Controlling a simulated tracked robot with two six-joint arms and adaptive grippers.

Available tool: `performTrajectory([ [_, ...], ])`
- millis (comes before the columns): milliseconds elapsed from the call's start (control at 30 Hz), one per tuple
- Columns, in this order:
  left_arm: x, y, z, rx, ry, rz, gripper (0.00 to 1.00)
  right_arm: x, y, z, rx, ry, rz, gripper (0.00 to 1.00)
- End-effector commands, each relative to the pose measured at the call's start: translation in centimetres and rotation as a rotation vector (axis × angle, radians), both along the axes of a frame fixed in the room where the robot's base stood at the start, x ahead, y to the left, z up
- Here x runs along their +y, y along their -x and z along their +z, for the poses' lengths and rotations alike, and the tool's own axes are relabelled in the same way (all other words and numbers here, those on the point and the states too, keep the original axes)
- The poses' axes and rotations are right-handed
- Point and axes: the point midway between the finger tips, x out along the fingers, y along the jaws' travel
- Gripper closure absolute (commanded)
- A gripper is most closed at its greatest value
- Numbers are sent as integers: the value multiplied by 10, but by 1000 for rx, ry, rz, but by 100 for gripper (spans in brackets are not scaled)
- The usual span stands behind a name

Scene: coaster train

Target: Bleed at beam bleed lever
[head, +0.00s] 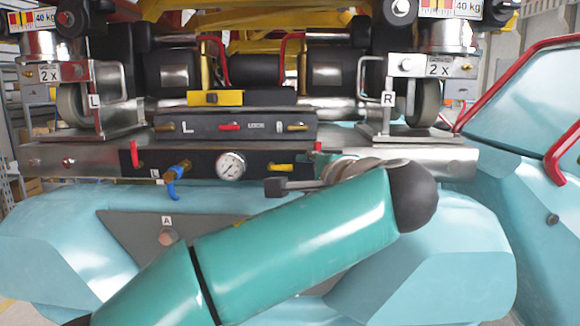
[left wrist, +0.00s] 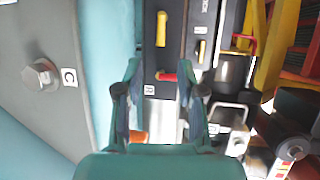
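The beam front carries a dark valve panel (head: 200,168) with a round gauge (head: 231,166), a yellow lever (head: 278,168) and a red lever (head: 133,153) marked L. No readable label names the beam bleed lever. In the left wrist view a yellow lever (left wrist: 161,28) and a red lever (left wrist: 167,77) sit on the panel. My left gripper (left wrist: 161,80) is open, its fingers apart on either side of the red lever in the picture. Contact cannot be told. In the head view my left gripper (head: 320,160) is mostly hidden by my wrist. My right gripper is out of view.
A blue handle (head: 173,183) hangs below the beam. An upper panel (head: 238,126) holds more red and yellow levers. Wheel brackets stand at left (head: 112,110) and right (head: 400,115). Pale-blue bodywork (head: 50,240) lies in front, and a red rail (head: 520,70) runs at right.

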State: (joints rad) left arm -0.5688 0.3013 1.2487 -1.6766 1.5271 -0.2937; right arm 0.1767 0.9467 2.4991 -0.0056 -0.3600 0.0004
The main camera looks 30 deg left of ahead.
Motion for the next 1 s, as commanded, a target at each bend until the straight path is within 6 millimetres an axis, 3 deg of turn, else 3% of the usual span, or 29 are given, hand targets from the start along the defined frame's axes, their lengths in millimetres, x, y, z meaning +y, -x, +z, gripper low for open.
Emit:
performTrajectory([
  [200,39,-28,-7,3,0,2,61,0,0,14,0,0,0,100],
  [433,66,-48,-14,1,0,0,61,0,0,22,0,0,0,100],
  [900,74,-56,-18,0,0,-5,61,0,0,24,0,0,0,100],
  [1000,74,-56,-18,0,0,-5,78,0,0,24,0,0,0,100],
])
